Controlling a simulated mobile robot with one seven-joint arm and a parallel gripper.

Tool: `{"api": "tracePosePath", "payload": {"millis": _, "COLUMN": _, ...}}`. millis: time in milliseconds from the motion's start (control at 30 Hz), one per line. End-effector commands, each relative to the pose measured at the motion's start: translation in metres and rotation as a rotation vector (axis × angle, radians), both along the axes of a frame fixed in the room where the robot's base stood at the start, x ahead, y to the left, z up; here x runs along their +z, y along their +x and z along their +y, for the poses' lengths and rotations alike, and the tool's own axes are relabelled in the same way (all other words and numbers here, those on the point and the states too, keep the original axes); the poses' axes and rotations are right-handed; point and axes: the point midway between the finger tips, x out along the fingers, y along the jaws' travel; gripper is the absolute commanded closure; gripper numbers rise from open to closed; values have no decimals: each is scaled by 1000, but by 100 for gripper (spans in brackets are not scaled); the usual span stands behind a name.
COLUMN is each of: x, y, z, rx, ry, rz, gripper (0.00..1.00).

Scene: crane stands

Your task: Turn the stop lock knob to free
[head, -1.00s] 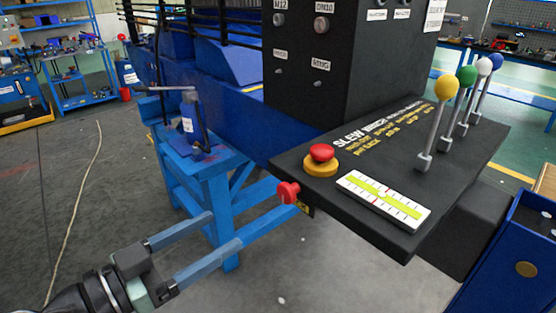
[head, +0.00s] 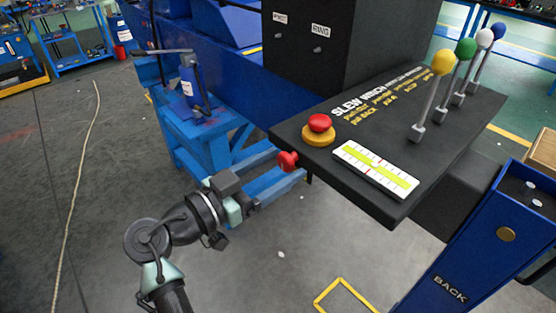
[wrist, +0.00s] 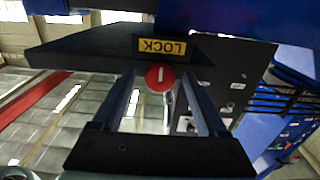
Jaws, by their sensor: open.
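The stop lock knob is a red knob (head: 287,160) on the left front edge of the black console (head: 400,222). In the wrist view the round red knob face (wrist: 160,77) carries a short white mark that stands upright in the picture. A yellow LOCK label (wrist: 162,46) shows upside down just above it. My gripper (head: 289,163) is open, its two blue fingers pointing at the console edge. In the wrist view the fingers (wrist: 158,79) lie either side of the knob, with a gap on both sides. Whether the tips reach past the knob face is hard to tell.
A red mushroom button (head: 320,123) on a yellow base sits on the console top, near a white-and-green level gauge (head: 375,168). Levers with coloured balls (head: 443,62) stand at the right. A blue stand with a hand pump (head: 192,88) is behind my gripper.

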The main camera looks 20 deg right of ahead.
Motion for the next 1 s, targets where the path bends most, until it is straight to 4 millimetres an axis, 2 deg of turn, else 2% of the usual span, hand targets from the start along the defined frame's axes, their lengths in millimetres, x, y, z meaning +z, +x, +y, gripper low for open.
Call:
{"api": "tracePosePath", "payload": {"millis": 300, "x": 0, "y": 1, "z": -3, "rx": 1, "ry": 0, "rz": -1, "gripper": 24}}
{"api": "tracePosePath", "payload": {"millis": 367, "x": 0, "y": 1, "z": -3, "rx": 1, "ry": 0, "rz": -1, "gripper": 33}}
{"api": "tracePosePath", "payload": {"millis": 733, "x": 0, "y": 1, "z": -3, "rx": 1, "ry": 0, "rz": 0, "gripper": 100}}
{"api": "tracePosePath", "payload": {"millis": 1000, "x": 0, "y": 1, "z": -3, "rx": 1, "ry": -5, "rz": 15, "gripper": 100}}
